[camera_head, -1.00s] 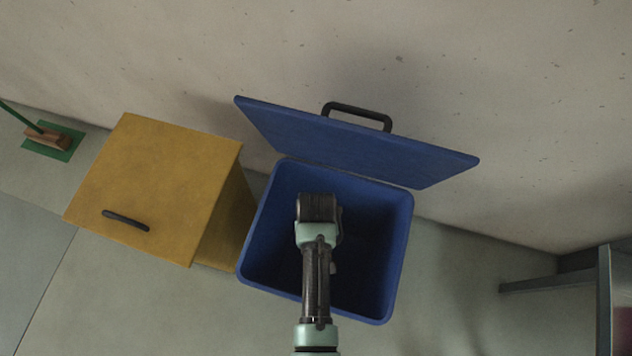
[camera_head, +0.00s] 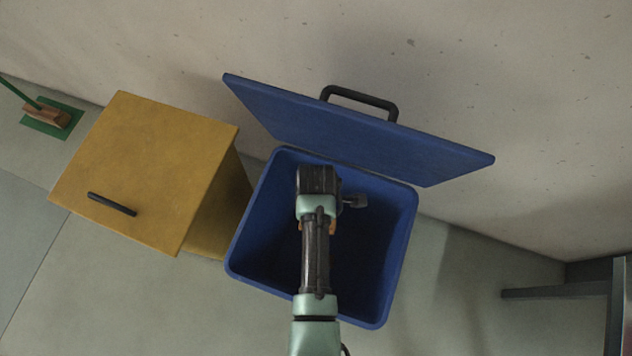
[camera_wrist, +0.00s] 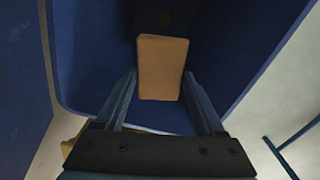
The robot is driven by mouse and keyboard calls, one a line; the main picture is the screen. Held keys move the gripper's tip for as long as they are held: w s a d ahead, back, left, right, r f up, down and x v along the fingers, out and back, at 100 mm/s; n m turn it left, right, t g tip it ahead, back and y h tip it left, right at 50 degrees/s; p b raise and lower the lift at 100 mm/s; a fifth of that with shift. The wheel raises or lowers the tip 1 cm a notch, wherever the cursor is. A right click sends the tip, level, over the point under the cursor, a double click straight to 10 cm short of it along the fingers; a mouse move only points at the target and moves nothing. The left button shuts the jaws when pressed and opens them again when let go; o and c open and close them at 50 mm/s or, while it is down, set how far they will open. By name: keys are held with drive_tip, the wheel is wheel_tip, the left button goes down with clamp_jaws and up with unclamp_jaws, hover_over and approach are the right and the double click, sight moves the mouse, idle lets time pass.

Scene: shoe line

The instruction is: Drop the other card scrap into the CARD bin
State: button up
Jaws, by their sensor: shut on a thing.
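A tan card scrap (camera_wrist: 163,60) is between the two fingertips of my gripper (camera_wrist: 161,78) in the wrist view, and the fingers are shut on it. The blue bin (camera_head: 399,250) stands with its lid (camera_head: 350,135) raised against the wall; no label shows on it. My arm reaches over the bin's mouth in the head view, and the gripper is mostly hidden beneath it. Small tan edges show on both sides of the arm there. In the wrist view the blue bin walls (camera_wrist: 85,60) surround the card. The bin's floor is dark, so its contents cannot be told.
A yellow bin (camera_head: 150,170) with a closed lid and black handle stands just left of the blue bin. A brush (camera_head: 47,116) lies on a green patch at far left. A grey metal frame (camera_head: 560,292) stands at right. The concrete wall is close behind.

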wheel_tip(320, 180, down, 5)
drive_tip(key=b, duration=0.4)
drive_tip(key=shift+f+b, duration=0.1)
drive_tip(key=shift+b, duration=0.3)
drive_tip(key=o, duration=1.3)
wheel_tip(320, 180, up, 13)
drive_tip(key=p, duration=0.3)
